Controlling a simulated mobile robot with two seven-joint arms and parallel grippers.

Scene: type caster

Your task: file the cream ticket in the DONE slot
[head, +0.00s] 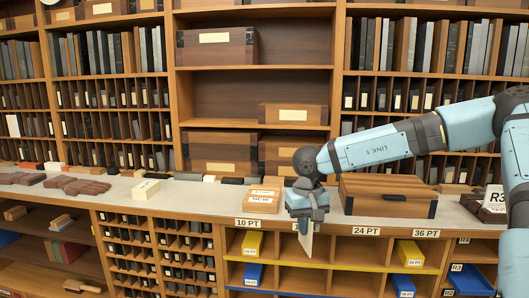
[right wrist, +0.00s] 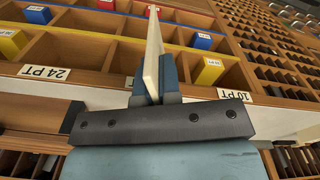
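My right gripper (head: 306,222) hangs in front of the counter edge, pointing down, and is shut on a thin cream ticket (head: 307,245). In the right wrist view the cream ticket (right wrist: 153,60) stands edge-on between the two blue fingers of the gripper (right wrist: 154,88). The ticket is in front of the shelf openings below the counter. A small tan box (head: 264,197) with a label that seems to read NEW stands on the counter left of the gripper. I cannot make out a DONE label in either view. My left gripper is not in view.
A brown wooden case (head: 388,197) stands on the counter (head: 205,206) right of the gripper. Below are open compartments with yellow (head: 252,243) and blue (head: 253,273) blocks, under labels such as 10 PT (head: 249,223) and 24 PT (head: 366,231). A cream block (head: 145,189) sits further left.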

